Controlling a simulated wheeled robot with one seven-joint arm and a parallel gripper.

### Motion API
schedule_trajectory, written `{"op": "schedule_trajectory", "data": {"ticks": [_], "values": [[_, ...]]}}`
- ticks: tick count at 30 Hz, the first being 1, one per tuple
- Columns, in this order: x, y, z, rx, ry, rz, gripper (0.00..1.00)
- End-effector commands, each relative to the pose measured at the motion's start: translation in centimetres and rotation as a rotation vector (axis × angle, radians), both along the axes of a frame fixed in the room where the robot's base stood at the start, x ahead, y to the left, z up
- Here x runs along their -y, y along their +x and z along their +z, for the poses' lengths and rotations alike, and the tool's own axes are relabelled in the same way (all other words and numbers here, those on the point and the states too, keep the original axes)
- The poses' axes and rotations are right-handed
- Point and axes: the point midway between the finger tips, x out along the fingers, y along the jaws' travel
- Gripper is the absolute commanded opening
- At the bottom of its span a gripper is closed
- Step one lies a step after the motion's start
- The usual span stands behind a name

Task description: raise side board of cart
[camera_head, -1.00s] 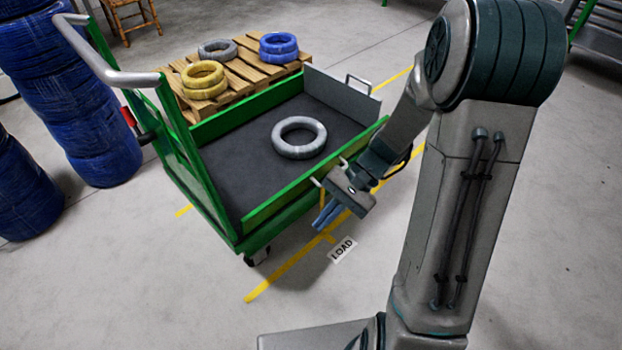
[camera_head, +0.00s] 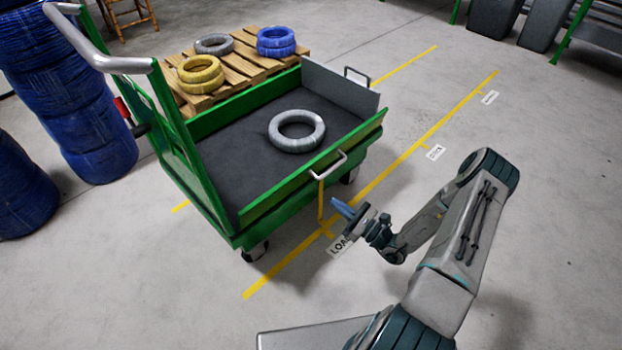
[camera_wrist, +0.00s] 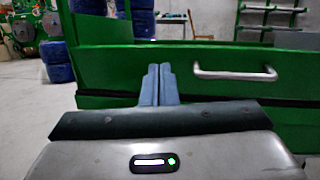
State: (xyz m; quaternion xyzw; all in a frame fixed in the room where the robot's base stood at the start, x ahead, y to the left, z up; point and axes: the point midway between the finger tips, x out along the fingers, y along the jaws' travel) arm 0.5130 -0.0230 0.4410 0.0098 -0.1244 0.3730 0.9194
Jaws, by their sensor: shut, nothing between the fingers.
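The cart (camera_head: 235,242) has a green frame and a dark deck (camera_head: 235,150). Its near green side board (camera_head: 290,185) stands up along the deck's near edge; I cannot tell whether it leans slightly. A silver handle (camera_head: 330,166) is on its outer face. In the wrist view the side board (camera_wrist: 120,70) fills the middle, with the handle (camera_wrist: 235,74) right of my fingers. My gripper (camera_head: 340,207) has blue fingers, shut and empty. It is outside the cart, in front of and below the handle, apart from the board.
A grey wire coil (camera_head: 297,131) lies on the deck. A grey end board (camera_head: 340,88) stands at the right end, a push handle (camera_head: 95,50) at the left. Behind is a pallet (camera_head: 235,72) with coils. Blue cable stacks (camera_head: 85,110) stand left. Floor right of the cart is clear.

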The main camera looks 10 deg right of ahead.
Motion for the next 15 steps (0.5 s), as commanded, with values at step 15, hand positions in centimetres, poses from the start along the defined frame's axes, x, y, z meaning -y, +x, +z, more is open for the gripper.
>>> {"op": "schedule_trajectory", "data": {"ticks": [15], "values": [[-0.6, 3.3, -1.9, -0.029, 0.070, -0.131, 0.00]]}}
